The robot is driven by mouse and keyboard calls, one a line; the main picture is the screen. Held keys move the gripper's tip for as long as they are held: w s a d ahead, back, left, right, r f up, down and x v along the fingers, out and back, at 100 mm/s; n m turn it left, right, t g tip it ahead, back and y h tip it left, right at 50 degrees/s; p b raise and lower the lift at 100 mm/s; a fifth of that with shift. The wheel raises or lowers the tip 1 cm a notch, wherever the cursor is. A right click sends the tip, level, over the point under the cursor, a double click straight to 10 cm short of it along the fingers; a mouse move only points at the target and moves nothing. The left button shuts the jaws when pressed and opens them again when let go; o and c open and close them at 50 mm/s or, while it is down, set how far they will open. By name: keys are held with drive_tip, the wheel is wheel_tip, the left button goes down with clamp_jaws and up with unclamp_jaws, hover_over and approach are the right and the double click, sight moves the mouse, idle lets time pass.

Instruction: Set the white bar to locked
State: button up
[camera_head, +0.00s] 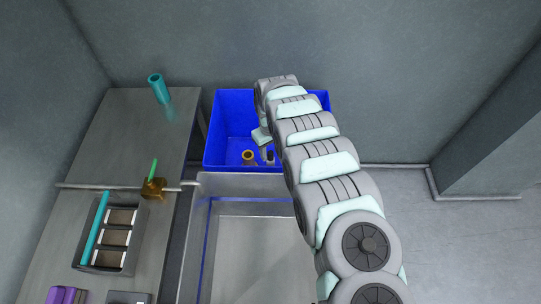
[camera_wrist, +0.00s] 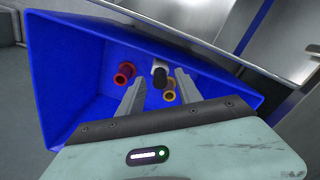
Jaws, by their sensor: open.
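A pale bar (camera_head: 105,187), the likeliest white bar, runs left to right across the metal table in the head view. A brown block (camera_head: 153,189) sits on it near its right end, with a green pin (camera_head: 153,169) standing up from it. I cannot tell whether the bar is locked. My gripper (camera_head: 263,135) is over the blue bin, to the right of the bar and apart from it. In the wrist view my gripper (camera_wrist: 160,85) is open, with nothing held between its fingers. The bar is not clearly visible in the wrist view.
The blue bin (camera_wrist: 75,85) holds a red spool (camera_wrist: 124,73), a black-and-white cylinder (camera_wrist: 160,76) and a yellow ringed part (camera_wrist: 169,93). A teal tube (camera_head: 158,88) stands on the back table. A dark tray (camera_head: 104,267) with a teal strip and purple blocks (camera_head: 62,295) lie at front left.

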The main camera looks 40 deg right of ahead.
drive_tip(key=shift+f, duration=1.4)
clamp_jaws()
idle(0.5)
